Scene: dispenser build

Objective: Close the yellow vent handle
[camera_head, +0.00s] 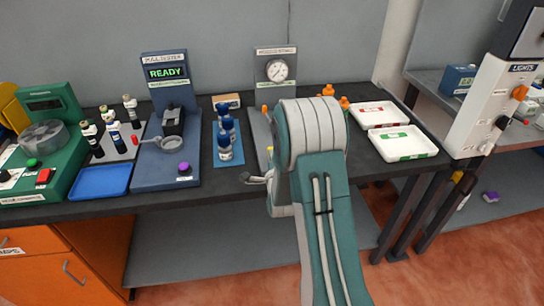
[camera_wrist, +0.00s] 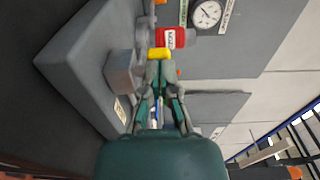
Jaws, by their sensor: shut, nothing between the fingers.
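The yellow vent handle (camera_wrist: 159,53) shows in the wrist view as a small yellow block just beyond my fingertips. It lies beside a red labelled part (camera_wrist: 173,38). My gripper (camera_wrist: 160,67) is shut and empty, with its fingertips at the near edge of the yellow handle. I cannot tell whether they touch it. In the head view my arm hides the handle and most of this station.
A round gauge (camera_head: 278,70) stands on a grey panel behind my arm. Blue-capped bottles (camera_head: 224,140) stand left of my arm, and white trays (camera_head: 402,143) lie to its right. A grey box-shaped part (camera_wrist: 122,72) is close left of my fingers in the wrist view.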

